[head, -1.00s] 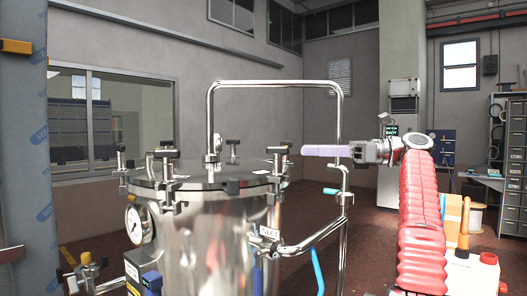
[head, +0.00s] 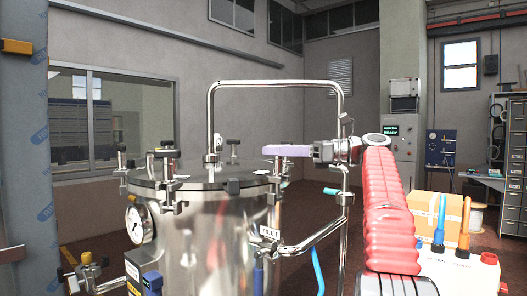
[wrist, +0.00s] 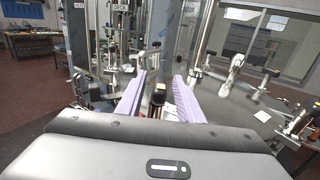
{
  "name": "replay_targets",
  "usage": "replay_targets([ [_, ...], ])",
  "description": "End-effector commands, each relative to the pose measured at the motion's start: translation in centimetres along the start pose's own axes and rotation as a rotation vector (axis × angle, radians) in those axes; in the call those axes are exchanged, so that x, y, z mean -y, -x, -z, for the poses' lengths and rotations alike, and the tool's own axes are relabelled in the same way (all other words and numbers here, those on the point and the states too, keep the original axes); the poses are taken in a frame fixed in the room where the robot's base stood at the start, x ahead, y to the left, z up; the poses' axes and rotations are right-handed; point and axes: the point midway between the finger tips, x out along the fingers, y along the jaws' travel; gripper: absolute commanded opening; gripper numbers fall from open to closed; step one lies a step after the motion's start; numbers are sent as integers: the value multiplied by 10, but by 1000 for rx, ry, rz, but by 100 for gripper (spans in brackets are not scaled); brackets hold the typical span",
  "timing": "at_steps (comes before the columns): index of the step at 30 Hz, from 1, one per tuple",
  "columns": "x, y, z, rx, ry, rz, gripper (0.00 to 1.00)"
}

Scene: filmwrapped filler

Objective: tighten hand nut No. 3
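The steel vessel (head: 205,235) has a flat lid (head: 200,186) with several black T-shaped hand nuts around its rim. One hand nut (head: 277,168) stands at the rim's right side. My gripper (head: 268,150), with long pale lilac fingers, reaches over this side from the right, at about the height of the nut's top. In the wrist view my gripper (wrist: 160,85) is open, with a dark hand nut (wrist: 158,97) showing between the fingers and gaps on both sides. I cannot read the nut numbers, so I cannot tell which is No. 3.
A bent steel pipe frame (head: 275,83) rises behind and right of the lid. A pressure gauge (head: 136,225) is on the vessel's left side. A cardboard box (head: 437,207) and bottles stand at the right. The air above the lid is mostly clear.

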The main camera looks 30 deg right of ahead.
Motion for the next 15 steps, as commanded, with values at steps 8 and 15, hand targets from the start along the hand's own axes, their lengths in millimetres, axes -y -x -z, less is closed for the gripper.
replay_targets([
  [8, -1, -32, 0, -1, 1, -1, 34],
  [15, 0, -37, 0, 0, 1, 0, 34],
])
